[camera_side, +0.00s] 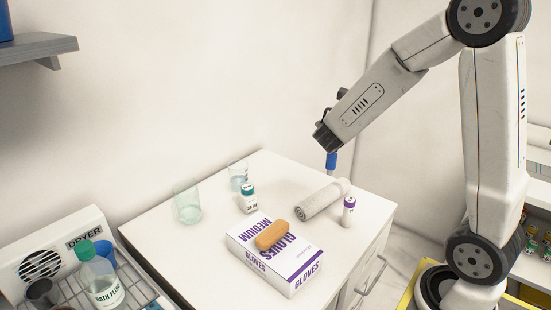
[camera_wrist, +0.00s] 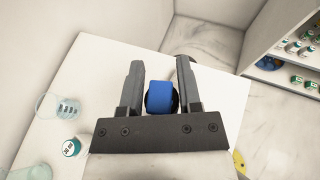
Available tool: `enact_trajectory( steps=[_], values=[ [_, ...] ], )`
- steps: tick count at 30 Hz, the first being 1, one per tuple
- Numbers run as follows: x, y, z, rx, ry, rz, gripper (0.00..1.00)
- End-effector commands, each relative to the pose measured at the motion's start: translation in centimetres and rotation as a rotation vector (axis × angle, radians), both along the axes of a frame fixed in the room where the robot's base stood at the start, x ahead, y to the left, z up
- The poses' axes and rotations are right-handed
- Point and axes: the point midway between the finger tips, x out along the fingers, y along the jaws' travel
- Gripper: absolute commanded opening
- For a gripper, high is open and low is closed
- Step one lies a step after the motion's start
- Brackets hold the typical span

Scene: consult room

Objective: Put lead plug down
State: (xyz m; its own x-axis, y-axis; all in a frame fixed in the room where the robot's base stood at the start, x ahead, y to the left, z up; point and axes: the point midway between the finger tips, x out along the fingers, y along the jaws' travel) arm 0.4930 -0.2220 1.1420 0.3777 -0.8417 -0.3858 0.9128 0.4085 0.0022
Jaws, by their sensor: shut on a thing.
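The lead plug (camera_side: 331,160) is a blue piece with a paler lower end, hanging upright under my gripper (camera_side: 329,146) in the side view. In the wrist view the blue plug (camera_wrist: 160,96) sits between the two grey fingers of my gripper (camera_wrist: 159,64), which is shut on it. The plug is above the back right part of the white cabinet top (camera_side: 160,235), behind a rolled white towel (camera_side: 322,199). Its lower end appears clear of the surface, though the gap is hard to judge.
A purple-capped vial (camera_side: 348,211) stands right of the roll. A glove box (camera_side: 275,257) carries an orange-brown oval object (camera_side: 272,235). A green-capped bottle (camera_side: 248,199) and two glasses (camera_side: 187,201) (camera_side: 238,175) stand left. A dryer rack (camera_side: 90,285) is front left.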

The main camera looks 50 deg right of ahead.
Motion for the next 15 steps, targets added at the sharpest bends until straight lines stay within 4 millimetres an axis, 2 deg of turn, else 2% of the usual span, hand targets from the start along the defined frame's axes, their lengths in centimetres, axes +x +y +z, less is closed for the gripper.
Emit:
enact_trajectory(
  steps=[3,6,15],
  values=[
    [1.7,2.1,0.6,-0.003,-0.002,0.076,0.0],
    [2.5,3.1,0.9,-0.003,-0.001,0.113,0.0],
    [3.0,3.5,1.0,-0.004,0.001,0.131,0.0]
  ],
)
